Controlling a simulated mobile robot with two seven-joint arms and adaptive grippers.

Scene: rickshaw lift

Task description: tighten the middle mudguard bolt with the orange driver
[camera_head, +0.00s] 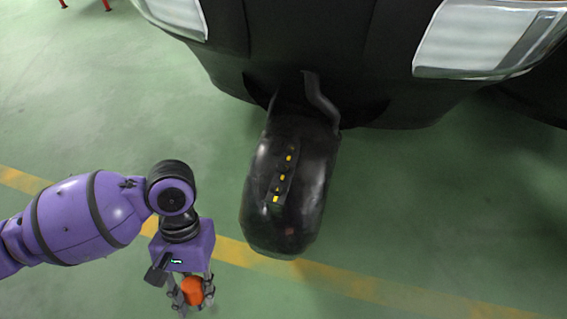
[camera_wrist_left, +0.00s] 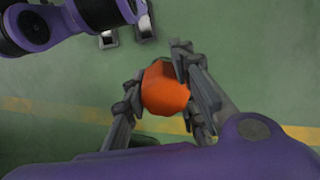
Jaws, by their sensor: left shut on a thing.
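My left gripper (camera_head: 192,292) is shut on the orange driver (camera_head: 193,290), low in the head view and to the left of the mudguard. The driver also shows in the left wrist view (camera_wrist_left: 165,90) between the fingers; only its orange handle shows and its tip is hidden. The black mudguard (camera_head: 262,175) hangs at the front of the vehicle. Several yellow marks run in a line along a strip on it; the middle mudguard bolt (camera_head: 282,177) appears to be among them. The driver is well apart from the mudguard. My right gripper is not in view.
The dark vehicle body (camera_head: 320,60) with pale headlights (camera_head: 480,38) fills the top of the head view. The green floor (camera_head: 430,200) is clear around the mudguard, with a yellow line (camera_head: 340,282) across it. Red legs (camera_head: 63,4) show at the top left.

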